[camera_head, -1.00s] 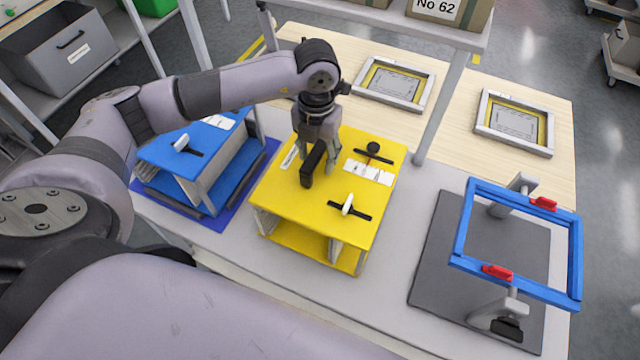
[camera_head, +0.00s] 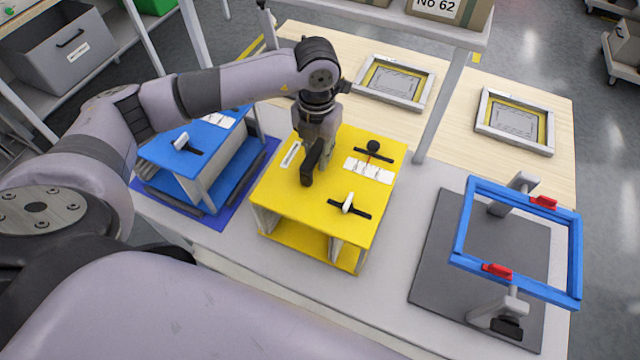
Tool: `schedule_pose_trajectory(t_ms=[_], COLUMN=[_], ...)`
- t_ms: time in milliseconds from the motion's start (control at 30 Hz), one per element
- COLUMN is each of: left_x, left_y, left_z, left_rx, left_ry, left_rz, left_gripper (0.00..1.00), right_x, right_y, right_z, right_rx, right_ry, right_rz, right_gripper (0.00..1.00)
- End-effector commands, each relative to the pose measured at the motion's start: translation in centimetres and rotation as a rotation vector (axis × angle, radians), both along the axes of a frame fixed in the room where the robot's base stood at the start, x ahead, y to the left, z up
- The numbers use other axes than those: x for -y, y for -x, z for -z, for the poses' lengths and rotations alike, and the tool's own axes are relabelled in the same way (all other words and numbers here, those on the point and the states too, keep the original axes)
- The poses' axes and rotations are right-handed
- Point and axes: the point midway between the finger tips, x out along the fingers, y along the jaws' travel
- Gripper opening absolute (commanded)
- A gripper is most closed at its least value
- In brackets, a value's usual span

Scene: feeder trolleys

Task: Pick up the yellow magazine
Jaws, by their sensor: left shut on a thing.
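The yellow magazine (camera_head: 300,218) stands upright on the grey table, in the middle of the view. Its top carries a black handle (camera_head: 309,166), white labels and two dark slots with knobs. My left gripper (camera_head: 314,160) points down onto the top of the magazine and is shut on the black handle, which its fingers partly hide. I cannot tell whether the magazine's underside touches the table. My right gripper is not in view.
A blue magazine (camera_head: 165,158) stands close to the left on a blue mat. To the right, a blue frame (camera_head: 519,290) is held over a dark grey plate (camera_head: 432,270). A grey post (camera_head: 440,110) rises behind. Two framed panels (camera_head: 428,92) lie on the wooden surface.

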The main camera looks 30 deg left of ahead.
Motion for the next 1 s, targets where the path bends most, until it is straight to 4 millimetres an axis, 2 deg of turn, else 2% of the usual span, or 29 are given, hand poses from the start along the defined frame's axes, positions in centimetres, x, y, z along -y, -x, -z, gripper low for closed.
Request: schedule_pose_trajectory(t_ms=[667,867,1000], left_x=[0.0,0.1,0.1], left_y=[-0.3,-0.3,-0.3], left_z=[-0.7,-2.8,-5.8], left_rx=[0.009,0.013,0.016], left_ry=[0.002,0.004,0.004], left_rz=[-0.001,0.001,0.001], left_gripper=[0.00,0.00,0.00], right_x=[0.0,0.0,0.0], right_y=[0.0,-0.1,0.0], right_z=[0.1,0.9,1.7], right_rx=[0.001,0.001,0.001], right_ry=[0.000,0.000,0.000], right_rz=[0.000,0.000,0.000], right_gripper=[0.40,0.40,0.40])
